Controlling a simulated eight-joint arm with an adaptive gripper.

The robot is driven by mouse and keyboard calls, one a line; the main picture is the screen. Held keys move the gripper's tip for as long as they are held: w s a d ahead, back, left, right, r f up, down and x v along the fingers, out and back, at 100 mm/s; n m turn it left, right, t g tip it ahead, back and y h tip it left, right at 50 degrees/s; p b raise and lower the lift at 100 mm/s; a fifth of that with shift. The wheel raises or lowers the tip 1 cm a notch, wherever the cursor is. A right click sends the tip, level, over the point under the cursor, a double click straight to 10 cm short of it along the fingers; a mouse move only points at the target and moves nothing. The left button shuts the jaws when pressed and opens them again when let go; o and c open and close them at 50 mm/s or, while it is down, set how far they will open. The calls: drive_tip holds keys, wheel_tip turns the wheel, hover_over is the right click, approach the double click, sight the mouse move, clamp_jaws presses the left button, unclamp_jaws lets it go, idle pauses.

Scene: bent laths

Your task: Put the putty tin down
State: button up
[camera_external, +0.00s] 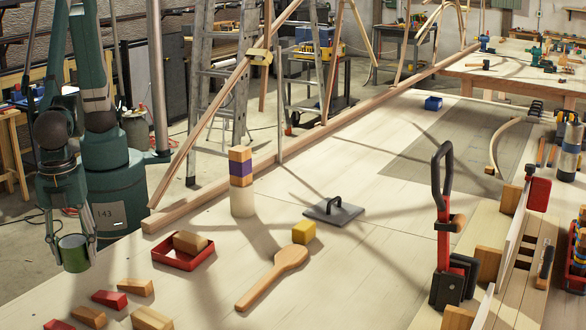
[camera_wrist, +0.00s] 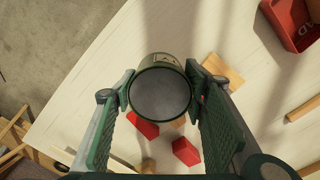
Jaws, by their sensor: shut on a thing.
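The putty tin is a green cylinder (camera_external: 74,254) with a paler band, held upright or nearly so at the left of the outside view. My gripper (camera_external: 72,243) is shut on it, one finger on each side. In the wrist view the tin (camera_wrist: 160,92) shows its round grey end between the two green fingers (camera_wrist: 160,86). The tin hangs in the air near the left edge of the pale workbench (camera_external: 225,270). Its height above the bench is hard to tell.
Red and wooden wedges (camera_external: 109,299) lie on the bench near the tin. A red tray (camera_external: 166,260) holds a wooden block.

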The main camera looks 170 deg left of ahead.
drive_tip(key=shift+s+d, duration=0.25)
drive_tip(key=shift+d, duration=0.2)
drive_tip(key=shift+s+a+r+n, duration=0.1)
drive_tip(key=shift+a+n, duration=0.3)
drive_tip(key=shift+a, duration=1.1)
drive_tip(key=s+a+r+n+p, duration=0.1)
drive_tip(key=s+a+n, duration=0.4)
drive_tip(key=a, duration=0.9)
drive_tip(key=s+a+r+n+p, duration=0.1)
drive_tip(key=s+a+n+p, duration=0.2)
drive_tip(key=a, duration=1.1)
drive_tip(key=s+a+n+p, duration=0.3)
drive_tip(key=s+a+n, duration=0.6)
drive_tip(key=a, duration=0.6)
drive_tip(key=shift+s+r, duration=0.4)
drive_tip(key=shift+s, duration=0.65)
drive_tip(key=shift+f, duration=2.9)
drive_tip(key=shift+f, duration=0.15)
drive_tip(key=shift+f, duration=1.95)
